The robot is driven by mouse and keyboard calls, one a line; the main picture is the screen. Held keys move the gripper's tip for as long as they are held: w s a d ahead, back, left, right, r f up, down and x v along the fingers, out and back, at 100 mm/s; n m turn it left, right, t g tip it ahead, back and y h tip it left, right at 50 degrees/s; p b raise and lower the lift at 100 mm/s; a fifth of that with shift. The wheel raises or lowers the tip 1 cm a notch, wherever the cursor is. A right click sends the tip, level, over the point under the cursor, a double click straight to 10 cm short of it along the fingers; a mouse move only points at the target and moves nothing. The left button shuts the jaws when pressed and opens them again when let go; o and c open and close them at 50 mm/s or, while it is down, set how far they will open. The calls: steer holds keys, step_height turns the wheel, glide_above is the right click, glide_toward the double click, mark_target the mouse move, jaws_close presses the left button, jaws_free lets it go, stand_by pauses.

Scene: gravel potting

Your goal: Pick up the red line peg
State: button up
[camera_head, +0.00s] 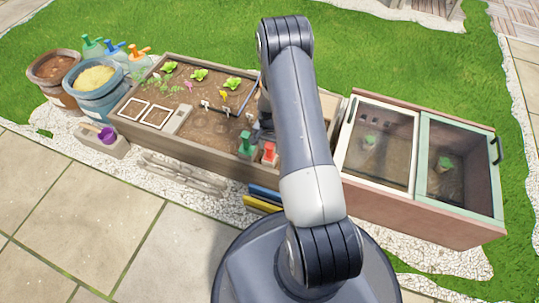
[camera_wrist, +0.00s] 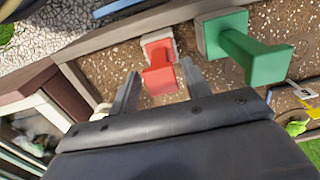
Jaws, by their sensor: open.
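The red line peg (camera_head: 269,153) stands in the soil near the front edge of the raised bed, just left of my arm in the head view. In the wrist view the red peg (camera_wrist: 159,77) lies ahead of and between my open, empty gripper fingers (camera_wrist: 160,88). The fingers appear apart from it. A green peg (camera_head: 246,143) stands close to its left in the head view. In the wrist view the green peg (camera_wrist: 245,48) is to the right, outside the fingers. My arm hides most of my gripper in the head view.
The raised bed's wooden rim (camera_head: 190,153) runs along the front. A cold frame (camera_head: 420,205) with a white-framed and a green-framed section stands right. Two buckets, brown (camera_head: 57,82) and blue (camera_head: 96,88), stand left. Seedlings and small labels are in the bed. Paving lies in front.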

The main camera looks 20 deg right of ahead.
mark_target(270, 151)
step_height(270, 151, down, 4)
steer(key=shift+f+b, duration=0.2)
steer(key=shift+b, duration=0.6)
steer(key=shift+w+r, duration=0.1)
steer(key=c, duration=0.7)
